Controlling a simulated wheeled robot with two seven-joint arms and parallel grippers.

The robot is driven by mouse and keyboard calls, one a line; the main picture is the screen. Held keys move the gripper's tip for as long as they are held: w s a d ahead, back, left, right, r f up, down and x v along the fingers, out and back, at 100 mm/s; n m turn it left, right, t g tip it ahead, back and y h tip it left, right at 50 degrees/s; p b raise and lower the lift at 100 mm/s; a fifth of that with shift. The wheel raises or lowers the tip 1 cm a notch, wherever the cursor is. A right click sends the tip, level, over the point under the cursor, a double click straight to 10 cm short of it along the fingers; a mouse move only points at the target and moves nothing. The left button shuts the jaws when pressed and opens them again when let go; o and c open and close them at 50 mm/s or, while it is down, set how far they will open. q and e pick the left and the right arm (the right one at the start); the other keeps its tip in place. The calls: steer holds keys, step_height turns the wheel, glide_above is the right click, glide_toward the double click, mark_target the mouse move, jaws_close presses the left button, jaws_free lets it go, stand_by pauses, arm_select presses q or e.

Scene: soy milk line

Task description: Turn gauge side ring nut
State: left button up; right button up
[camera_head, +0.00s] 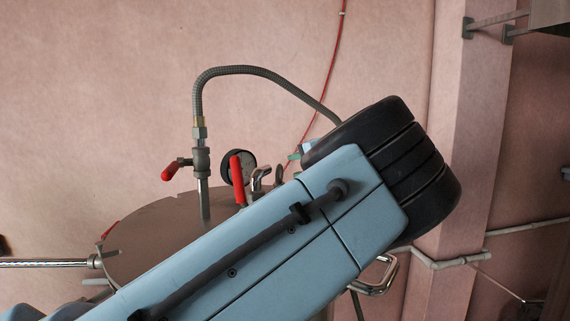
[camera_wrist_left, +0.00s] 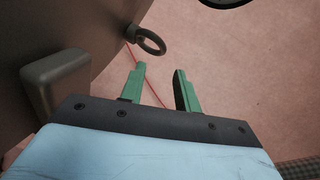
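In the wrist view a dark metal ring nut (camera_wrist_left: 150,42) stands out from the brown vessel, just beyond my left gripper's fingertips. My left gripper (camera_wrist_left: 159,70) has two green fingers held apart, with nothing between them. The ring is not between the fingers. In the head view my left arm crosses in front of the vessel lid (camera_head: 150,235), and only a small green part of the left gripper (camera_head: 293,157) shows past the black wrist. The round gauge (camera_head: 228,168) is left of it, partly behind a red handle. A ring-like fitting (camera_head: 278,177) shows between them. My right gripper is not in view.
A grey flexible hose (camera_head: 240,70) arches from a valve with a red lever (camera_head: 172,171) and passes behind my wrist. A grey block (camera_wrist_left: 57,80) sits on the vessel beside the left gripper. A pink wall and pipes (camera_head: 480,257) lie behind.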

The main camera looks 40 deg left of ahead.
mark_target(281, 165)
arm_select(q)
steer(key=shift+w+a+p, duration=0.1)
steer(key=shift+a+p, duration=0.2)
steer(key=shift+a, duration=0.1)
steer(key=shift+w+a+p, duration=0.3)
steer(key=shift+a+p, duration=0.2)
steer(key=shift+p, duration=0.15)
steer(key=x, duration=0.5)
steer(key=shift+a+f+p, duration=0.1)
steer(key=shift+f+p, duration=0.1)
steer(key=shift+p, duration=0.2)
steer(key=shift+c, duration=0.4)
steer(key=c, duration=0.5)
steer(key=shift+r, duration=0.1)
jaws_close()
